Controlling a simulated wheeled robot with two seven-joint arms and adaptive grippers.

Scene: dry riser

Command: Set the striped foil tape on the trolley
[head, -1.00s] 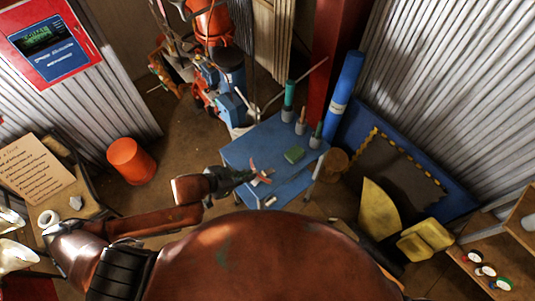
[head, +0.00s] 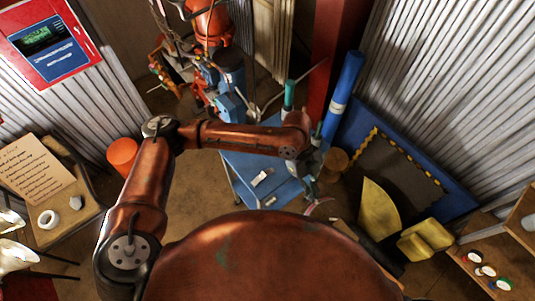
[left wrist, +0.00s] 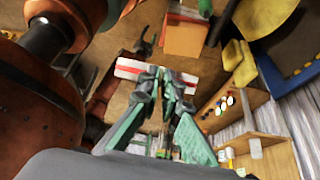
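The striped foil tape, white with a red stripe, shows edge-on in the left wrist view (left wrist: 128,69) at the tips of my left gripper (left wrist: 166,84). The green-padded fingers close together on it, hiding its middle. In the head view, a pale reddish curved edge of the tape (head: 319,206) shows below my left gripper (head: 311,188), right of the trolley's near right part. The blue trolley (head: 238,163) stands in the middle, partly covered by my left arm. My right gripper is not in view.
A small pale item (head: 262,177) lies on the trolley. A wooden stump (head: 335,161) and yellow pieces (head: 378,210) stand to its right. A table with a white ring (head: 48,219) is at left. An orange bin (head: 122,155) is nearby. Shelves (head: 500,270) stand lower right.

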